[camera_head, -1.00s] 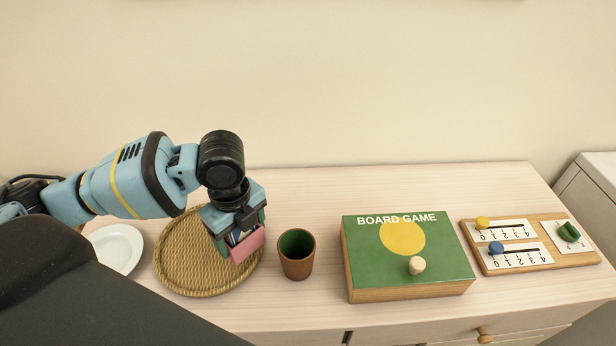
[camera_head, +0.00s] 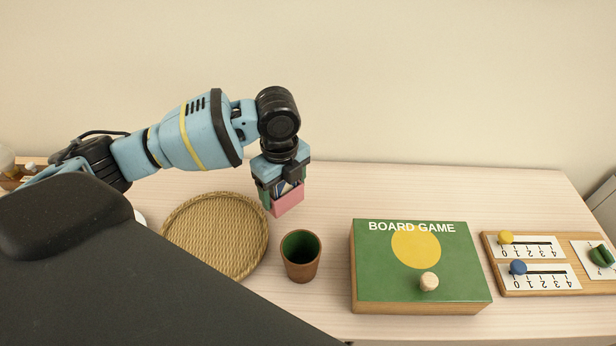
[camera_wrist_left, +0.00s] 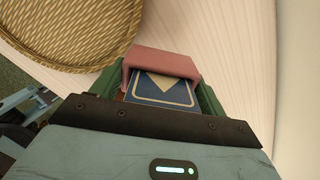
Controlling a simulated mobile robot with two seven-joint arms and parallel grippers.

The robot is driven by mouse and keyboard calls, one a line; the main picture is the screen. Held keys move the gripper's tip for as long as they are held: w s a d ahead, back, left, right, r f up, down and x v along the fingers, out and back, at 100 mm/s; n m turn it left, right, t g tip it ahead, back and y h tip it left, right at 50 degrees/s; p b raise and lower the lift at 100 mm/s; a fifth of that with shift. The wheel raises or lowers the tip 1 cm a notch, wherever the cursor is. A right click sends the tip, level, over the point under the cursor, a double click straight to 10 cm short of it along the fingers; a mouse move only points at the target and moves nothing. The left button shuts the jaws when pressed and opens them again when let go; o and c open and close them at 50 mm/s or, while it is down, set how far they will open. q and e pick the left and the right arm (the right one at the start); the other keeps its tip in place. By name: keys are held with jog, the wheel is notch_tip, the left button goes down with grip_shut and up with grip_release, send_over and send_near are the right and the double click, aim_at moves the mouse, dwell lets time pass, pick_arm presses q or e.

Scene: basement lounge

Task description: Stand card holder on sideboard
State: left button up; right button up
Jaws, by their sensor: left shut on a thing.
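My left gripper (camera_head: 277,195) is shut on a pink card holder (camera_head: 288,203), with dark blue cards inside it. In the head view the holder hangs above the pale wood sideboard (camera_head: 340,190), to the right of the wicker tray and behind the cup. In the left wrist view the holder (camera_wrist_left: 165,60) sits between the green fingers, with a blue card (camera_wrist_left: 160,92) showing in it. Its gap above the sideboard is hard to judge. My right gripper is not in view.
A round wicker tray (camera_head: 215,235) lies at the left. A brown cup with green inside (camera_head: 301,262) stands in front. A green board game box (camera_head: 395,290) with a wooden peg, and a wooden scoring board (camera_head: 560,290), are at the right. The sideboard's back middle is clear.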

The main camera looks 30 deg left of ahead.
pick_arm(q)
jog(key=w, duration=0.8)
jog(key=shift+d+f+b, duration=0.35)
jog(key=shift+d, duration=0.05)
jog(key=shift+w, duration=0.2)
jog(key=shift+w+f, duration=0.2)
jog(key=shift+f, duration=1.55)
jog(key=shift+f, duration=0.15)
jog(key=o, duration=1)
